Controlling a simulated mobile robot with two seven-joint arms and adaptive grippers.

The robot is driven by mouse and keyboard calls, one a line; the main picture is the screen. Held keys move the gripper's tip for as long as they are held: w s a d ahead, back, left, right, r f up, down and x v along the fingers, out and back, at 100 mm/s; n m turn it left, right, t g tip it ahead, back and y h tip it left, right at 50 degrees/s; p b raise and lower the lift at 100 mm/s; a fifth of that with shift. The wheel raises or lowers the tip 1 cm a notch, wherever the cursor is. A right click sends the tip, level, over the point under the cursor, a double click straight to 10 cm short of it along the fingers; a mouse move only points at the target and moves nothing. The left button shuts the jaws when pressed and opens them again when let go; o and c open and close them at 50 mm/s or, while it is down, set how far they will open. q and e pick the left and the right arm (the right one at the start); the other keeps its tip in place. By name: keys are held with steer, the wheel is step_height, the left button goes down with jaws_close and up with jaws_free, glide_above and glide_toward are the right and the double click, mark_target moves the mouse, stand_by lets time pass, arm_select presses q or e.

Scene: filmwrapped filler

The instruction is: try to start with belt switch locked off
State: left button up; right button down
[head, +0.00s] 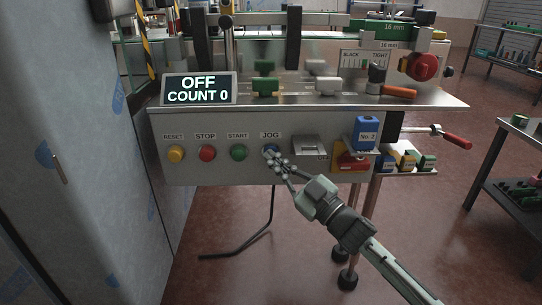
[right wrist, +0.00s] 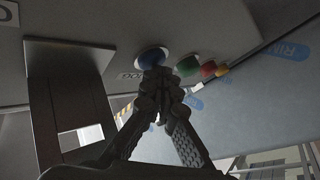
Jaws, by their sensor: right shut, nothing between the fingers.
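The control panel (head: 215,172) carries a yellow RESET button (head: 176,153), a red STOP button (head: 207,153), a green START button (head: 238,152) and a blue JOG button (head: 270,148). The display (head: 198,89) reads OFF, COUNT 0. A red switch on a yellow plate (head: 350,162) sits at the panel's right, partly behind a blue No. 2 lock (head: 367,132). My right gripper (head: 272,158) is shut and empty, its tips at the JOG button. The right wrist view shows the tips (right wrist: 156,78) just below the blue button (right wrist: 152,57); contact is unclear. My left gripper is out of view.
A metal box (head: 310,148) sticks out right of JOG. A side shelf (head: 410,171) holds blue, yellow and green blocks; a red-handled crank (head: 455,139) juts out above it. A wrapped cabinet (head: 75,130) stands close at the left. A dark bench (head: 515,185) is at the right.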

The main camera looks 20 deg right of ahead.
steer(key=shift+s, duration=0.1)
steer(key=shift+s+a+p, duration=0.15)
steer(key=shift+s+p, duration=0.05)
steer(key=shift+s, duration=0.35)
steer(key=shift+s+a+p, duration=0.15)
steer(key=shift+s+p, duration=0.05)
steer(key=shift+s, duration=0.35)
steer(key=s, duration=0.2)
steer(key=s+a+p, duration=0.1)
steer(key=s, duration=0.2)
steer(key=shift+a, duration=0.2)
stand_by(0.4)
